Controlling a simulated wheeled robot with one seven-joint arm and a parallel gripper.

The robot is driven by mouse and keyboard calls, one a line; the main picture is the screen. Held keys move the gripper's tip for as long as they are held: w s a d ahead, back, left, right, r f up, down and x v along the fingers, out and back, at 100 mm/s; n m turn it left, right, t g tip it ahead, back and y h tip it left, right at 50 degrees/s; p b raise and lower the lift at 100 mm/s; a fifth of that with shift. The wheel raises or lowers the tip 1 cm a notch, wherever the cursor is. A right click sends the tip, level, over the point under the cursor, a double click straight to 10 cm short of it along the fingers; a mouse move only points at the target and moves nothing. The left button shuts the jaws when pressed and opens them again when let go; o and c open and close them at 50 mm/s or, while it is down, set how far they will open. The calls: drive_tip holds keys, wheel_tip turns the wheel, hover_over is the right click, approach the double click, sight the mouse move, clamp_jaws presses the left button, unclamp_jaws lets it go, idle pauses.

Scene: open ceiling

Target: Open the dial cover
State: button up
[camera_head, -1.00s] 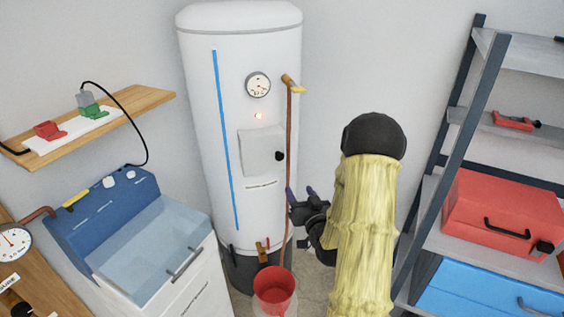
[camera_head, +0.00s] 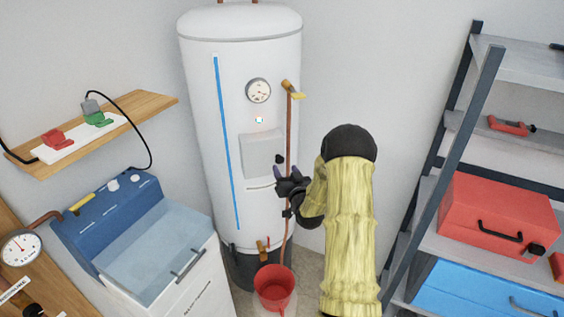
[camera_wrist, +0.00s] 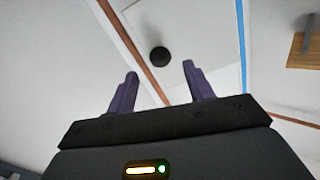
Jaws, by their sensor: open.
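The dial cover (camera_head: 261,154) is a pale square panel on the front of the tall white tank, and it looks closed. A dark round knob (camera_head: 279,159) sits on its right side. My gripper (camera_head: 281,172) is just below and right of the knob and hides part of the cover's lower right area. In the wrist view, the open purple fingers (camera_wrist: 160,68) point toward the cover (camera_wrist: 205,40). The black knob (camera_wrist: 159,57) shows between and just beyond the fingertips, with nothing gripped. Whether a finger touches the cover cannot be told.
A copper pipe (camera_head: 289,130) runs down the tank beside the cover and crosses the wrist view (camera_wrist: 138,50). A round gauge (camera_head: 258,90) and a small light (camera_head: 259,120) are above the cover. A red bucket (camera_head: 274,290) stands below. A shelf rack (camera_head: 455,150) stands right.

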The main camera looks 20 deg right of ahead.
sight(281, 161)
drive_tip(key=shift+w+d+p, duration=0.2)
drive_tip(key=shift+w+p, duration=0.3)
drive_tip(key=shift+w, duration=1.7)
clamp_jaws()
